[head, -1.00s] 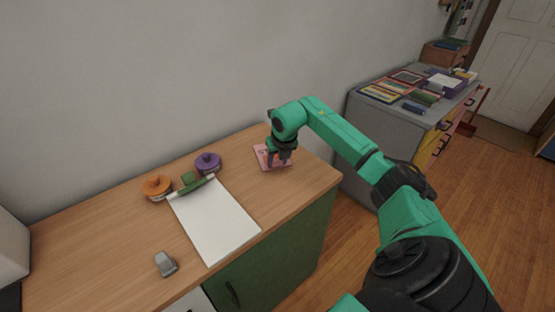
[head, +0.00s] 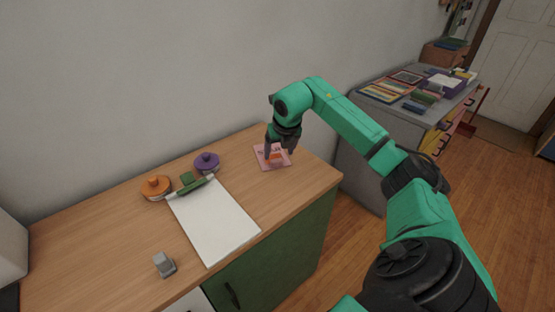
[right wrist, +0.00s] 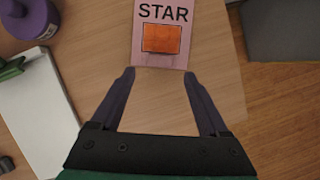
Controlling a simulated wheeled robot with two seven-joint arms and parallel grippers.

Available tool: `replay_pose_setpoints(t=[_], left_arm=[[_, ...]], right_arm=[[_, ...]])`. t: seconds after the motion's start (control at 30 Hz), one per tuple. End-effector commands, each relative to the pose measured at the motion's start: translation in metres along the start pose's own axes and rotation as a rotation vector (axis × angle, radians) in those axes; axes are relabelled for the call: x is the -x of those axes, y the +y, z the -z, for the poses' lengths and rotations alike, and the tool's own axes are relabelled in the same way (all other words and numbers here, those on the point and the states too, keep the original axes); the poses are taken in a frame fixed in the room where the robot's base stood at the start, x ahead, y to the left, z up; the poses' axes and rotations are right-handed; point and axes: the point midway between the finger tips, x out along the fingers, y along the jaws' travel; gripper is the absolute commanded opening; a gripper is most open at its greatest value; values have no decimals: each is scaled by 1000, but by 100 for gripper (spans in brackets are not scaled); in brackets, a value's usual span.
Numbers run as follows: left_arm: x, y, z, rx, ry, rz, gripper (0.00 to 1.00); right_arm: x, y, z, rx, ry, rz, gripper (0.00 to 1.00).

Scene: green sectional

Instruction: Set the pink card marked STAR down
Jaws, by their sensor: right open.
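The pink card marked STAR (head: 273,163) lies on the wooden cabinet top (head: 125,225), near its right end. In the right wrist view the card (right wrist: 185,53) shows the word STAR above an orange square (right wrist: 161,39). My right gripper (head: 279,154) is just above the card in the head view. In the right wrist view my right gripper (right wrist: 160,73) is open, its fingertips near the card's lower edge with nothing held. My left gripper is not in view.
A white sheet (head: 215,220) with a green bar (head: 192,187) at its top lies left of the card. A grey cabinet (head: 360,140) is to the right.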

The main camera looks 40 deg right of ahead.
Motion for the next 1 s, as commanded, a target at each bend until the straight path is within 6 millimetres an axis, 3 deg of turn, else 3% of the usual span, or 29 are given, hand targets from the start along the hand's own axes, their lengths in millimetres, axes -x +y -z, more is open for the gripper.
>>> replay_pose_setpoints(t=[0.1, 0.3, 1.0], left_arm=[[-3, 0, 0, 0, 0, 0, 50], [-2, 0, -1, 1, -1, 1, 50], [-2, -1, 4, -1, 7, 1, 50]], right_arm=[[33, 0, -1, 1, -6, 2, 78], [63, 0, 0, 1, 0, 0, 78], [65, 0, 0, 0, 1, 0, 78]])
